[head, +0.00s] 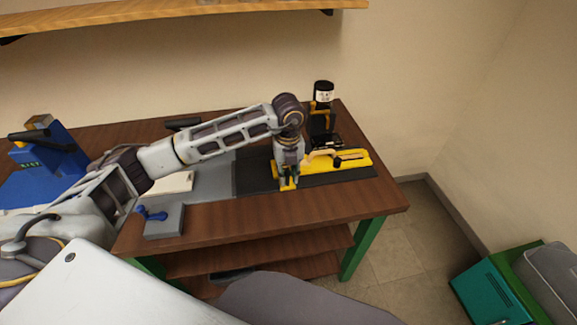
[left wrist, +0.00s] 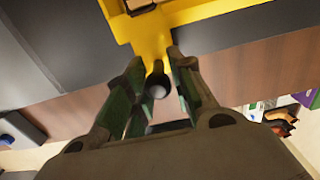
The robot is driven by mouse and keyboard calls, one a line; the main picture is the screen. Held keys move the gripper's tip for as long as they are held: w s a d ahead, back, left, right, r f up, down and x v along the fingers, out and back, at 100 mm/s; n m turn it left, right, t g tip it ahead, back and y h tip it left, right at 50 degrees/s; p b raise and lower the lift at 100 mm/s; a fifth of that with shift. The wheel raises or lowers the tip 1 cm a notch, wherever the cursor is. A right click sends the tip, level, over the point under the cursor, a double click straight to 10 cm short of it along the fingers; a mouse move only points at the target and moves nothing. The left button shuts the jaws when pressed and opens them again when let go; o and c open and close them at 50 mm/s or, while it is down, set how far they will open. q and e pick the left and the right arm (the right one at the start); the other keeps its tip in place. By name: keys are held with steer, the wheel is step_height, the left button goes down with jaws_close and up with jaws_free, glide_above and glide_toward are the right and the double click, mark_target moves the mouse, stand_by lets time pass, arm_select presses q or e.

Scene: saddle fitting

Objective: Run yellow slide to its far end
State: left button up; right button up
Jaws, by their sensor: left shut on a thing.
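The yellow slide (head: 283,184) is at the left part of a long yellow bar (head: 358,159) on a black mat, near the right end of the workbench. My left gripper (head: 289,184) reaches down over it from above. In the left wrist view, a yellow arm of the slide (left wrist: 150,42) runs down between the fingers of my left gripper (left wrist: 157,88). The fingers are closed on its dark round knob (left wrist: 158,91). Much of the slide is hidden behind the gripper in the head view. My right gripper is not in view.
A black machine with a bottle-like top (head: 323,95) stands behind the yellow bar. A blue fixture (head: 60,150) is at the far left of the bench. A grey block with a blue lever (head: 165,222) sits at the front edge. A teal box (head: 492,290) is on the floor at right.

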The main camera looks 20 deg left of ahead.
arm_select(q)
steer(key=o, duration=0.5)
steer(key=shift+w+d+r, duration=0.1)
steer(key=shift+w+d, duration=0.05)
steer(key=shift+d, duration=0.1)
steer(key=shift+o, duration=1.2)
steer(key=shift+w+d, duration=0.15)
steer(key=shift+a, duration=0.2)
steer(key=shift+s+r+p, duration=0.2)
steer(key=shift+r+p, duration=1.5)
steer(key=shift+r, duration=1.2)
